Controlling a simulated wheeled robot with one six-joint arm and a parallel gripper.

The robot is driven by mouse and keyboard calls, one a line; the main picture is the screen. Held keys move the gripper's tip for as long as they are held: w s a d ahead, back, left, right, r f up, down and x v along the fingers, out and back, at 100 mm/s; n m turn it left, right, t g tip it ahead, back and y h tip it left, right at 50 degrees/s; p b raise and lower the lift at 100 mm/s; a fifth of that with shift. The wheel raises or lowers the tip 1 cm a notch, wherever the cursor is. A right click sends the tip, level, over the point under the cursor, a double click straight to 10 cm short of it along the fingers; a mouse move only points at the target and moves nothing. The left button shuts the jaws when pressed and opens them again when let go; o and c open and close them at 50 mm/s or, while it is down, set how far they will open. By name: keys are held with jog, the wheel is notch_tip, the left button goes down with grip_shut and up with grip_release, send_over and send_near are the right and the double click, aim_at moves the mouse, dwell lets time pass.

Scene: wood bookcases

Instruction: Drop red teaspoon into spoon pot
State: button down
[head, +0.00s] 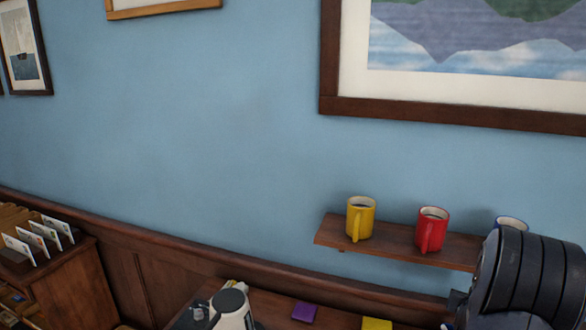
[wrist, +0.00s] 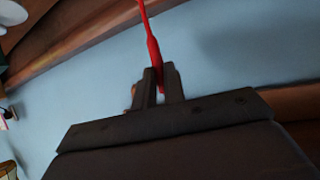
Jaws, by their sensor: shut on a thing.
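In the wrist view my gripper (wrist: 160,78) is shut on the red teaspoon (wrist: 153,48). The red handle passes between the two fingers and a short red end shows below the tips. The teaspoon's other end runs out of the top of the wrist view. In the head view my gripper and the teaspoon do not show; only my dark arm is at the lower right. I cannot make out the spoon pot in either view.
A wooden wall shelf (head: 400,252) holds a yellow mug (head: 361,220), a red mug (head: 431,231) and a blue mug (head: 512,223) partly behind my arm. Below are a purple pad (head: 305,313) and a yellow pad (head: 376,324). A wooden cabinet (head: 75,285) with cards stands left.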

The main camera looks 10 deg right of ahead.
jog(key=c, duration=1.4)
grip_release()
jog(key=shift+a, duration=0.1)
jog(key=b+v, duration=0.2)
jog(key=v, duration=0.8)
jog(key=shift+s+a+r+b, duration=0.2)
jog(key=shift+s+r+b, duration=0.05)
jog(key=shift+s+b, duration=0.1)
jog(key=shift+w+d, duration=0.1)
jog(key=shift+w, duration=0.05)
jog(key=p+x, duration=0.3)
jog(key=x, duration=0.7)
jog(key=shift+w+d+r, duration=0.15)
jog(key=shift+w+r, duration=0.05)
jog(key=shift+r, duration=0.15)
